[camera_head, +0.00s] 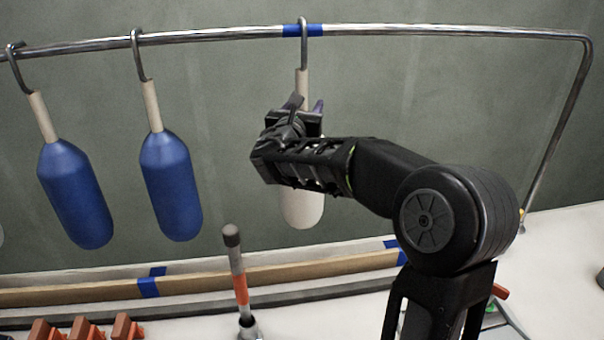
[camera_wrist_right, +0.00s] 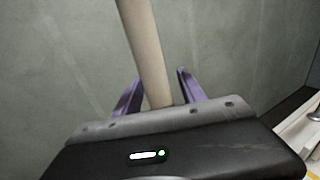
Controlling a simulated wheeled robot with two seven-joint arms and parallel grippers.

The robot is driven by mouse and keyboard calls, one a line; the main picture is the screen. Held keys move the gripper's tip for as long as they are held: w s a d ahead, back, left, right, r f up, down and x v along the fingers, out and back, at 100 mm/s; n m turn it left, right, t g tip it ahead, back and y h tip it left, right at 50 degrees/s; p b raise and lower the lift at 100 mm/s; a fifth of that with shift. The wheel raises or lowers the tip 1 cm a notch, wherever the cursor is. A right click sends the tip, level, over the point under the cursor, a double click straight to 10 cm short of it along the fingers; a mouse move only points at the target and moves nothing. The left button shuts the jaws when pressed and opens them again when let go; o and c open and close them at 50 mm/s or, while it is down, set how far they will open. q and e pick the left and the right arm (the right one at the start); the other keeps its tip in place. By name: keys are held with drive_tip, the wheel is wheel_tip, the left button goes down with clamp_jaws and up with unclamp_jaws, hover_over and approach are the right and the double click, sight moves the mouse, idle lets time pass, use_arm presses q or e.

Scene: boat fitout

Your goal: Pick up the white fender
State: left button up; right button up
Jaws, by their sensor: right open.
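The white fender (camera_head: 302,212) hangs upright from a metal hook on the rail, below a blue tape mark. My right gripper (camera_head: 308,104) is in front of it and hides its upper body. In the right wrist view, the fender's pale neck (camera_wrist_right: 147,55) passes between the two purple fingers of the right gripper (camera_wrist_right: 155,92), which are open on either side of it. A gap shows on each side of the neck. My left gripper is not in view.
Two blue fenders (camera_head: 75,195) (camera_head: 171,186) hang to the left on the metal rail (camera_head: 220,34). Below are a wooden strip (camera_head: 210,279) with blue tape, an upright orange-banded handle (camera_head: 238,275), and orange clamps (camera_head: 85,330). The rail bends down at the right.

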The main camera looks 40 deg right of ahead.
idle(0.4)
clamp_jaws()
idle(0.4)
drive_tip(key=shift+r, duration=0.1)
idle(0.8)
